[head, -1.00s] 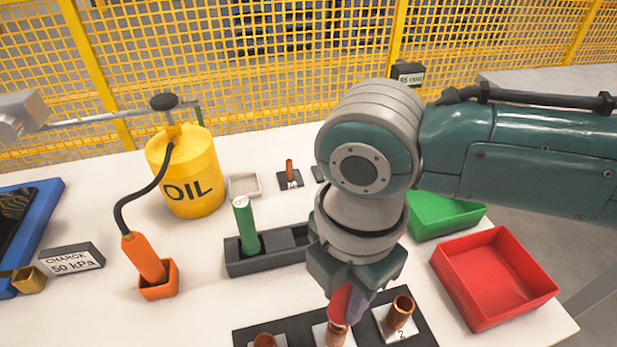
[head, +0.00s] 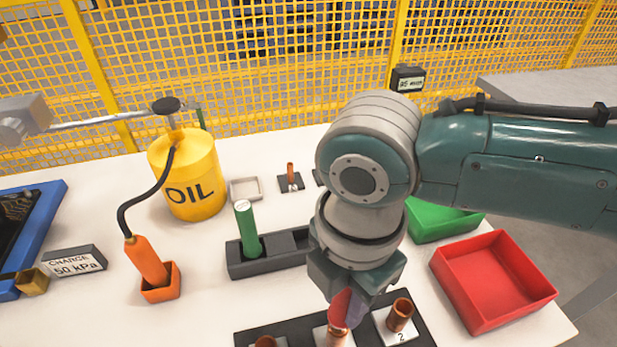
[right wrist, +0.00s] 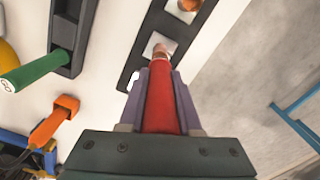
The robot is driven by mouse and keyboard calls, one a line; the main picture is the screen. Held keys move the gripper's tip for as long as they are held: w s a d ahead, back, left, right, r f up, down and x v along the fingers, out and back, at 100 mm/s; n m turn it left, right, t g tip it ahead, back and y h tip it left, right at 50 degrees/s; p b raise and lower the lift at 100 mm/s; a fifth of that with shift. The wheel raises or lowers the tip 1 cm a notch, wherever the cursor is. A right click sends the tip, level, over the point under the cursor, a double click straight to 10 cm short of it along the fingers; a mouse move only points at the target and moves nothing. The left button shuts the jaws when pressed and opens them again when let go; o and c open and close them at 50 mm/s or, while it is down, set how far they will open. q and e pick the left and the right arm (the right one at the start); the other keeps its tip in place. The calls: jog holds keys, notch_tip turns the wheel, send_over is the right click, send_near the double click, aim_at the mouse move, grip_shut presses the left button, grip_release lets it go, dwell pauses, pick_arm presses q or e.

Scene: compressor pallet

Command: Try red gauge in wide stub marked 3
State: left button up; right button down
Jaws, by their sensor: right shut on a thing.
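My right gripper (head: 345,300) is shut on the red gauge (head: 341,308), which points down at the middle copper stub (head: 337,336) of the dark stub block (head: 290,326). In the right wrist view the red gauge (right wrist: 160,105) lies between the fingers, its far end at the copper stub (right wrist: 160,55). I cannot tell whether it is inside the stub or just above it. The middle stub's number is not readable. The right stub (head: 400,314) is marked 2. The left stub (head: 266,342) is cut off by the frame edge. My left gripper is not in view.
A green gauge (head: 247,228) stands in a dark holder (head: 262,262) behind the block. A red bin (head: 492,280) and a green bin (head: 445,220) are at the right. An orange tool (head: 147,262) and a yellow oil can (head: 187,178) stand at the left.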

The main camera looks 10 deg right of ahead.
jog(key=shift+f+b, duration=0.45)
jog(key=shift+f, duration=0.15)
jog(key=shift+r, duration=0.1)
dwell(0.3)
dwell(0.8)
jog(key=shift+d, duration=0.1)
dwell(0.3)
jog(key=shift+p, duration=0.3)
jog(key=shift+r+p, duration=1.5)
jog(key=shift+p, duration=0.2)
jog(key=shift+f, duration=0.15)
